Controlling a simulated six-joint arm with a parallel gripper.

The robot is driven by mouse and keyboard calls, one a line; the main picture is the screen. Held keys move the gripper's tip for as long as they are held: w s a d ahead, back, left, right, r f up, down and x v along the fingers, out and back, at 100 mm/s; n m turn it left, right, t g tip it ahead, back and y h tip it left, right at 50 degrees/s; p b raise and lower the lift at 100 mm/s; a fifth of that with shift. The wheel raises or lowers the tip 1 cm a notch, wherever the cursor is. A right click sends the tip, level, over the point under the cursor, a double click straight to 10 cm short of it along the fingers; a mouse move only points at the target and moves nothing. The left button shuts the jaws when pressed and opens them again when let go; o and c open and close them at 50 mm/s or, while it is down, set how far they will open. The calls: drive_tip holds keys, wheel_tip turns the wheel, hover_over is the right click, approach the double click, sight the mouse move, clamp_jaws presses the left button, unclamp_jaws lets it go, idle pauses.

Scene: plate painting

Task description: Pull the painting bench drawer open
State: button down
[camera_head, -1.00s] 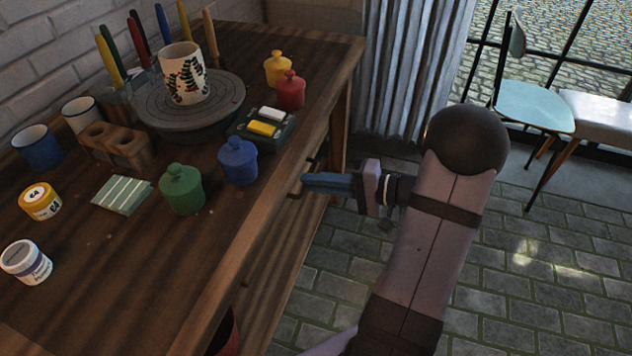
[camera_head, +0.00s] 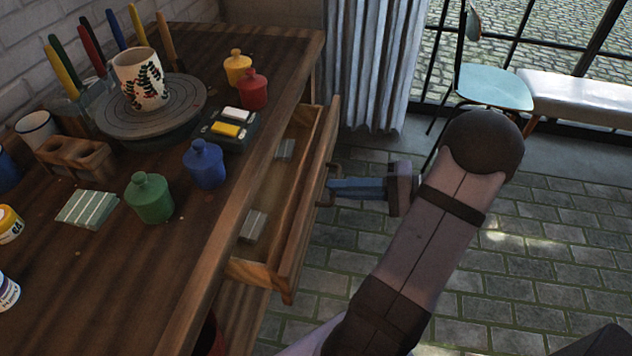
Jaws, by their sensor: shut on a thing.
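The painting bench (camera_head: 150,285) is a dark wooden table on the left. Its drawer (camera_head: 299,215) stands partly pulled out from the bench's right side, and its inside shows. Two grey blocks lie in it, one near the back end (camera_head: 285,149) and one near the front end (camera_head: 253,226). My gripper (camera_head: 334,188) is at the outer face of the drawer front, shut on the drawer handle (camera_head: 328,178). The fingers hide part of the handle.
On the bench stand a painted mug (camera_head: 140,80) on a turntable (camera_head: 180,112), lidded jars in green (camera_head: 149,198), blue (camera_head: 204,164), red (camera_head: 252,90) and yellow (camera_head: 237,67), and brushes. A pale blue chair (camera_head: 495,88) stands far off.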

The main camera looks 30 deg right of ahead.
drive_tip(key=v, duration=0.2)
drive_tip(key=f+v, duration=0.1)
drive_tip(key=v, duration=0.1)
drive_tip(key=shift+s+d+r, duration=0.15)
drive_tip(key=shift+s+d, duration=0.1)
drive_tip(key=c, duration=1.8)
unclamp_jaws()
drive_tip(key=shift+c, duration=0.2)
drive_tip(key=p+v, duration=0.1)
drive_tip(key=v, duration=0.6)
drive_tip(key=shift+s+d, duration=0.1)
